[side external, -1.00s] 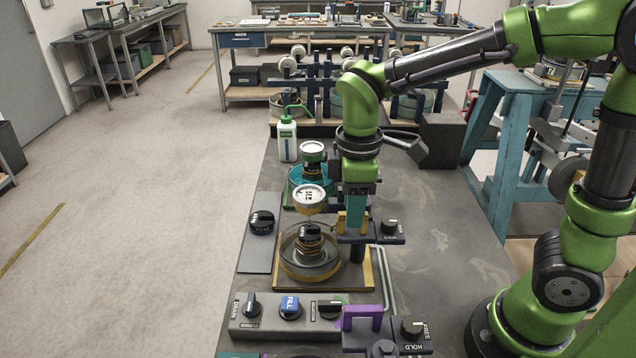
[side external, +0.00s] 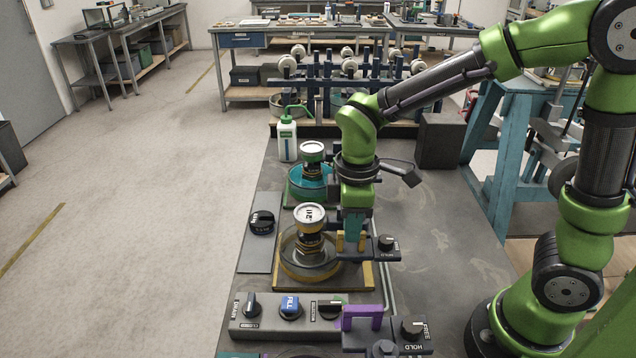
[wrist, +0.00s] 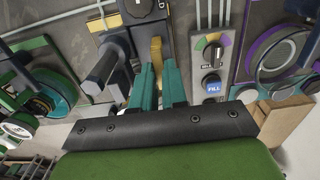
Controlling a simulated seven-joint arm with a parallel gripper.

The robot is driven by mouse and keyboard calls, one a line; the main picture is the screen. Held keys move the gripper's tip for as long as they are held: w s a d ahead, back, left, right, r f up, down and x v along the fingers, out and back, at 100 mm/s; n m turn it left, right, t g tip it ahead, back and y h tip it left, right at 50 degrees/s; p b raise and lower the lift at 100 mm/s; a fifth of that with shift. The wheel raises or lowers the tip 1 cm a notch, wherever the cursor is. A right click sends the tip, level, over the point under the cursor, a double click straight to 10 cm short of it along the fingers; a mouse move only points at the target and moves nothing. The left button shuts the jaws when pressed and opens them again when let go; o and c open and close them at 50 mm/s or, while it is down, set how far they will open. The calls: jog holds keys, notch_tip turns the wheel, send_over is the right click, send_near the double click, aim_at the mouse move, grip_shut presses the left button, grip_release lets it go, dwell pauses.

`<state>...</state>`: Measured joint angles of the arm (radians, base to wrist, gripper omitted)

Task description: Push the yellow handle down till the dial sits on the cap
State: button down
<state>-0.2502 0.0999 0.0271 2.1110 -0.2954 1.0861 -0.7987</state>
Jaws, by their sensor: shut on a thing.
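The white-faced dial (side external: 309,213) with a yellow rim is left of the gripper. It appears to rest on the dark cap (side external: 311,241) in the basin, with no gap visible between them. The exact contact is too small to be sure of.
A teal station with its own white dial (side external: 312,149) stands behind, near a white bottle (side external: 287,138). A black knob (side external: 262,221) is at left.

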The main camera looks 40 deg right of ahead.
jog(key=c, duration=1.2)
grip_release()
jog(key=shift+f, duration=0.2)
jog(key=shift+o, duration=0.2)
notch_tip(320, 180, up, 17)
jog(key=s+d+f+m+t+y, duration=0.2)
jog(key=s+d+f+m+t, duration=0.3)
jog(key=m, duration=0.8)
jog(key=s+t, duration=0.2)
jog(key=shift+s+d, duration=0.3)
